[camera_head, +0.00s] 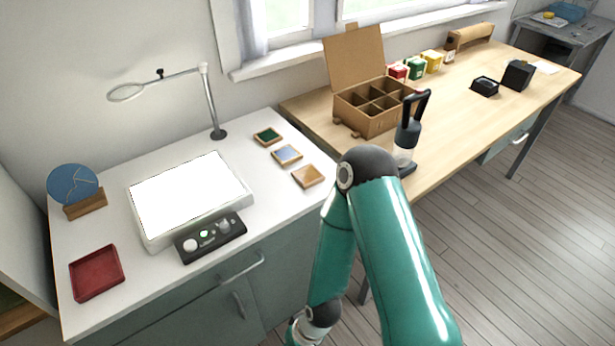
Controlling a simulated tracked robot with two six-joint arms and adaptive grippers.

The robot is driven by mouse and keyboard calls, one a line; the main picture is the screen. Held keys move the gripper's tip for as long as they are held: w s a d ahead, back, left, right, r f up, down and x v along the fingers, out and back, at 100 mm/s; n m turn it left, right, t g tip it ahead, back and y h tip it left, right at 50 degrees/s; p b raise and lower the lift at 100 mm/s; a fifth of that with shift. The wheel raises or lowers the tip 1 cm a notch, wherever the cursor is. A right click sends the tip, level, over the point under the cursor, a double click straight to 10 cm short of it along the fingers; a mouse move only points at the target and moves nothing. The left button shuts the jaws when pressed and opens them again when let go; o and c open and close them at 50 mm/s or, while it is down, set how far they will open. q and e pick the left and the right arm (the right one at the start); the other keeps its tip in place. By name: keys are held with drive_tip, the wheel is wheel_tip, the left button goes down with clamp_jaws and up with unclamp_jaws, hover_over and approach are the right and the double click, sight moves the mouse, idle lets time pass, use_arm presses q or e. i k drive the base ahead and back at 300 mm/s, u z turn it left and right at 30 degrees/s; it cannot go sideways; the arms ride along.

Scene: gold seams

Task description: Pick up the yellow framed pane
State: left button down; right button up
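Three small square panes in wooden frames lie flat in a slanting row on the white worktop, right of the light box. The nearest has an amber, yellowish pane (308,176) and best fits the yellow framed pane. Behind it lie a blue pane (287,155) and a dark green pane (267,137). My teal right arm rises from the lower right, bends at its elbow just right of the amber pane in the picture, and runs down to the bottom edge. Neither gripper shows.
A lit light box (147,233), black control box (211,238), red tray (97,273), lamp with a ring (212,105) and round blue disc on a wooden stand (74,184) occupy the white worktop.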

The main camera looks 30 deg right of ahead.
sight(308, 176)
drive_tip(key=z, duration=2.35)
drive_tip(key=i, duration=0.1)
drive_tip(key=u, duration=3.55)
drive_tip(key=k, duration=1.3)
drive_tip(key=z, duration=1.15)
drive_tip(key=i, duration=1)
drive_tip(key=z, duration=0.05)
